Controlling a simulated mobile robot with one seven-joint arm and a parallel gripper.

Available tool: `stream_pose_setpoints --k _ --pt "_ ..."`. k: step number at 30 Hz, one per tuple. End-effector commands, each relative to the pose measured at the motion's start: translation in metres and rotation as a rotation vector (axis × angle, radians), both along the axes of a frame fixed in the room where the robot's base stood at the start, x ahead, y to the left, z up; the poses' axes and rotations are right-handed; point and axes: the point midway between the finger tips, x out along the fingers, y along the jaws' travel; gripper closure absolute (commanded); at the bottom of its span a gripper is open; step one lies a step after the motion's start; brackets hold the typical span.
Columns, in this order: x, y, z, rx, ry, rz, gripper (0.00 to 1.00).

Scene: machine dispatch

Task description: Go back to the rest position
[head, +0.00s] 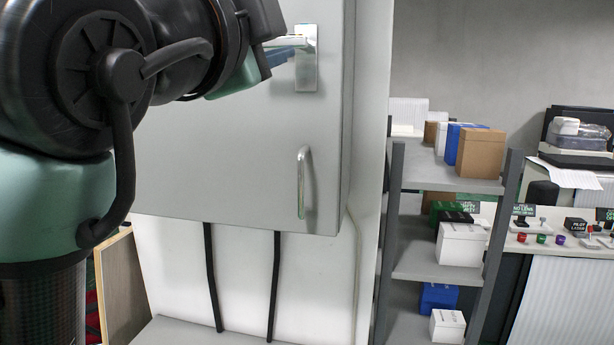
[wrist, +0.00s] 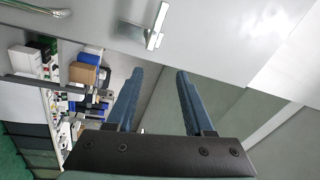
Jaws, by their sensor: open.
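My gripper (wrist: 160,72) is open, its two blue fingers apart with nothing between them in the wrist view. In the head view my arm fills the upper left, and a blue finger (head: 281,57) shows beside the lever handle (head: 306,70) of a grey cabinet (head: 230,150). The cabinet door looks shut. In the wrist view the lever handle (wrist: 152,38) lies beyond the fingertips, apart from them. A curved pull handle (head: 303,183) is lower on the cabinet and also shows in the wrist view (wrist: 38,9).
A grey shelf rack (head: 430,262) with brown, white and blue boxes stands right of the cabinet. Farther right is a bench (head: 570,245) with small coloured items. Two dark cables (head: 211,275) hang below the cabinet. A wooden panel (head: 122,285) leans at the lower left.

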Motion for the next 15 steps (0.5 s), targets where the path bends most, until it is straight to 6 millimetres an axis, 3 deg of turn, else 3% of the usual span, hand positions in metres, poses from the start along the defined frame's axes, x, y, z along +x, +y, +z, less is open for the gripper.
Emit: stream_pose_setpoints --k 1,6,12,15 --pt "-0.005 -0.014 -0.012 -0.131 -0.038 -0.041 0.47" --pt "-0.041 -0.036 -0.030 -0.605 -0.184 -0.169 0.47" --pt "-0.096 -0.042 -0.056 -1.015 -0.316 -0.326 0.47" --pt "-0.117 -0.042 -0.064 -1.127 -0.356 -0.386 0.47"
